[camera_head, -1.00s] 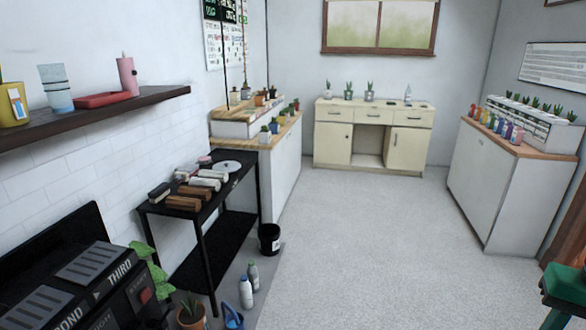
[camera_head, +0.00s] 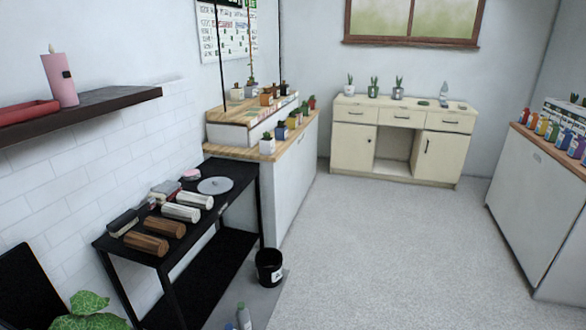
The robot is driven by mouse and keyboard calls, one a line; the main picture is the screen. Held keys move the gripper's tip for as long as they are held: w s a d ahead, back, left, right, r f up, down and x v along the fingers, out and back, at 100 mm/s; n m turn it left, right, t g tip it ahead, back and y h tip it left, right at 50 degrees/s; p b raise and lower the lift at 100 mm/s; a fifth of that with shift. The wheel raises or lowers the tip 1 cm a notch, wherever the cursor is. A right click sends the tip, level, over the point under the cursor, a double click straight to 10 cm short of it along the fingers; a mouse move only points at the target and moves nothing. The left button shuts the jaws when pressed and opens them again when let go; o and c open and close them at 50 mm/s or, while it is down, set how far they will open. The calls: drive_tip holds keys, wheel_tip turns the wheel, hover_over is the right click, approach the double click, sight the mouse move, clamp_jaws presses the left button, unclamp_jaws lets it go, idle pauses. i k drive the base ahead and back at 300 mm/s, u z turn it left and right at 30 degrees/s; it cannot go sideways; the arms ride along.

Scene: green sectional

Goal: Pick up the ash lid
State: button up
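A flat, round, light grey disc (camera_head: 215,186) with a small dark centre lies on the black table (camera_head: 222,212), near its far right end. It looks like a lid, but I cannot tell for sure whether it is the ash lid. A black bucket (camera_head: 269,268) with a white label stands on the floor by the table's right legs; the label is too small to read. My gripper is not in view.
Brown and pale blocks (camera_head: 146,244) lie on the table left of the disc. A wall shelf (camera_head: 95,108) juts out above left. Bottles (camera_head: 243,316) stand at the lower edge. The floor (camera_head: 400,260) to the right is open.

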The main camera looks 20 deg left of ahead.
sight(217, 185)
drive_tip(key=i, duration=1.15)
drive_tip(key=u, duration=0.3)
drive_tip(key=i, duration=1.15)
drive_tip(key=u, duration=1.4)
drive_tip(key=i, duration=1.1)
drive_tip(key=u, duration=0.65)
